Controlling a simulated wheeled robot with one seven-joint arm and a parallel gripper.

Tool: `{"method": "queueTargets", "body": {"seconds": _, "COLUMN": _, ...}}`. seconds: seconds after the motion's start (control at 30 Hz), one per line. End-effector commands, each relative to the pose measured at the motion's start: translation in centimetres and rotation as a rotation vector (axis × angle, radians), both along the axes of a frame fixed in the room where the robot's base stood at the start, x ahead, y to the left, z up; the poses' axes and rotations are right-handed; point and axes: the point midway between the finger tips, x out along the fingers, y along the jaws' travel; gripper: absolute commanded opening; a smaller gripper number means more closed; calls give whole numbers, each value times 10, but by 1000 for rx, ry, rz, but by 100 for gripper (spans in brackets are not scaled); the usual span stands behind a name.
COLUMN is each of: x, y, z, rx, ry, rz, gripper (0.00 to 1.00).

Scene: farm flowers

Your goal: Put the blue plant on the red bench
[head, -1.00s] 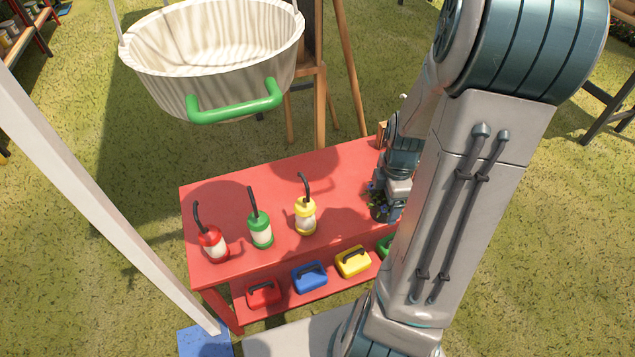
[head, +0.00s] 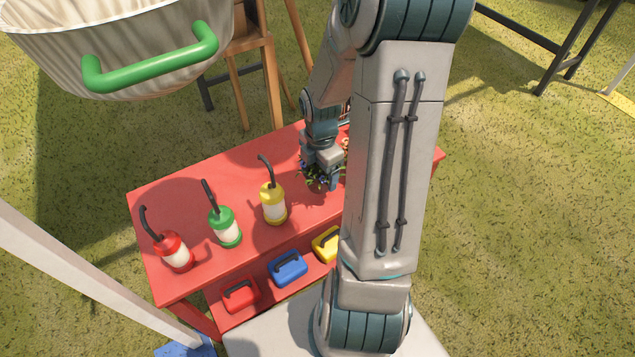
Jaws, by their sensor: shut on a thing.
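The red bench (head: 172,206) stands in front of me, with a flat red top and a lower shelf. My gripper (head: 322,181) is over the right part of the bench top, partly hidden by my own arm. It is shut on the blue plant (head: 318,176), a small dark green leafy plant with blue flowers. The plant is low over the bench top; I cannot tell whether it touches it. The plant's base is hidden.
Yellow (head: 273,204), green (head: 225,228) and red (head: 173,252) lantern-like bottles stand on the bench left of my gripper. Red, blue and yellow boxes (head: 288,269) sit on the lower shelf. A white basket with a green handle (head: 150,62) hangs at upper left. A white post (head: 80,270) slants at left.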

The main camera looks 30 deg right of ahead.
Motion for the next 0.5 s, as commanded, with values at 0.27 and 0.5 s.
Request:
{"method": "queueTargets", "body": {"seconds": 0.27, "x": 5, "y": 4, "z": -23, "rx": 1, "ry": 2, "rz": 0, "gripper": 46}}
{"method": "queueTargets", "body": {"seconds": 0.5, "x": 5, "y": 4, "z": -45, "rx": 0, "ry": 0, "rz": 0, "gripper": 46}}
